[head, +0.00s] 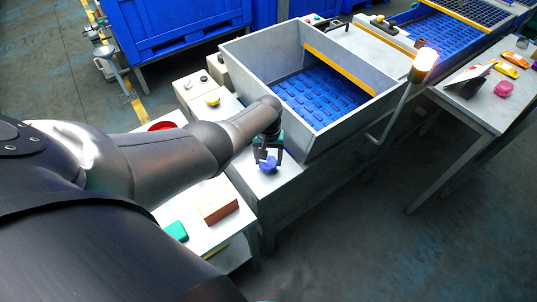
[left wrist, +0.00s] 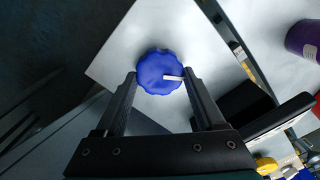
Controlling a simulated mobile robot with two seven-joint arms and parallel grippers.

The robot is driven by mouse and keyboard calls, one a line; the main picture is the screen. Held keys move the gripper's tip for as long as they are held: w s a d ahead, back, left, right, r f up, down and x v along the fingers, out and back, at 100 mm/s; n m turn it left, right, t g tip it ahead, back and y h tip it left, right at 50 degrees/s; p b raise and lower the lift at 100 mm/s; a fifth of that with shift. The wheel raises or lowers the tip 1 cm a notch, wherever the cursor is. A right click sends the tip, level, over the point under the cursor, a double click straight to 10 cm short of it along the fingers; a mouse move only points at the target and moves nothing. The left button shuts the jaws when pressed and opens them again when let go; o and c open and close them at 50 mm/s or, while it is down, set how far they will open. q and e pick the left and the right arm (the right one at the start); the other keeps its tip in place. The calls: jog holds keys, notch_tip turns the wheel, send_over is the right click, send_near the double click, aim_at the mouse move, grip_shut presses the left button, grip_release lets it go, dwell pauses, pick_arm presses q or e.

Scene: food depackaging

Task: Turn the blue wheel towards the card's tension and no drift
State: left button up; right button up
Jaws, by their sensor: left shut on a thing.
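The blue wheel (head: 267,166) is a small scalloped knob on the pale top at the near corner of the grey bin. In the left wrist view the wheel (left wrist: 158,66) has a white pointer mark at its right side. My left gripper (head: 268,156) comes down over it, one finger on each side, shut on the wheel. In the left wrist view its fingers (left wrist: 160,76) flank the rim. A tilted stand with a pale card (head: 472,74) is on the right table; its writing is too small to read. My right gripper is out of view.
The grey bin (head: 345,143) with a blue slatted floor stands just behind the wheel. A brown block (head: 218,207) and a green block (head: 176,231) lie nearer. Floor at right is clear.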

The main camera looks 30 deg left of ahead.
aim_at(268, 161)
pick_arm(q)
jog(key=shift+n, duration=0.6)
jog(key=o, duration=1.3)
jog(key=shift+o, duration=0.2)
jog(key=shift+r, duration=0.15)
notch_tip(268, 161, up, 7)
jog(key=p, duration=0.5)
jog(key=shift+r, duration=0.1)
notch_tip(268, 161, up, 8)
